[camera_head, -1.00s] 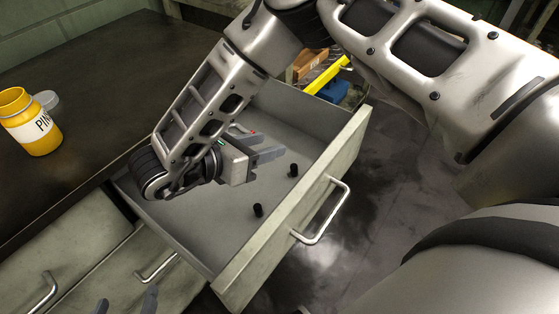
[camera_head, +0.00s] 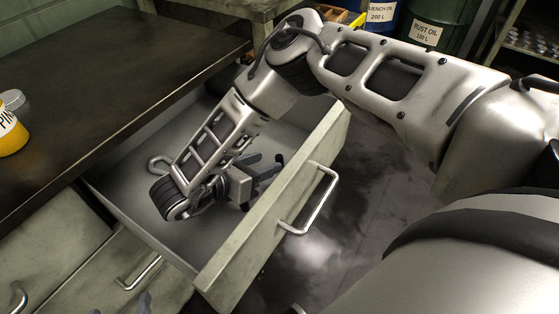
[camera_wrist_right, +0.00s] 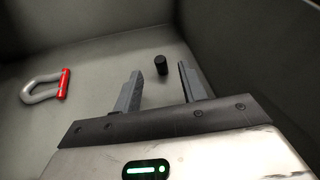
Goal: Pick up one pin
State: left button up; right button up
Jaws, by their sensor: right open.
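A small black pin (camera_wrist_right: 160,64) is on the drawer floor in the right wrist view. It shows in the gap between the fingertips of my right gripper (camera_wrist_right: 159,70); neither finger seems to touch it. In the head view my right gripper (camera_head: 265,168) is open, low inside the open drawer near its front panel. A dark pin (camera_head: 279,158) shows by its far fingertip, and another dark pin (camera_head: 245,206) lies below the gripper, partly hidden. Only the fingertips of my left gripper (camera_head: 120,306) show at the bottom edge, spread apart.
The open drawer (camera_head: 128,213) has high walls and a front handle (camera_head: 318,205). A grey shackle with a red bolt (camera_wrist_right: 45,86) lies on its floor. A yellow jar labelled PIN (camera_head: 10,132) stands on the dark bench (camera_head: 100,85). Drums stand behind, including a green one (camera_head: 425,25).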

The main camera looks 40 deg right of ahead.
aim_at(277, 158)
jog(key=x, duration=0.3)
jog(key=shift+f+b, duration=0.15)
jog(key=shift+b, duration=0.15)
jog(key=shift+d+f, duration=0.1)
jog(key=shift+d, duration=0.45)
grip_shut()
pick_arm(q)
notch_tip(277, 158, down, 2)
jog(key=shift+w+d, duration=0.1)
jog(key=shift+d, duration=0.05)
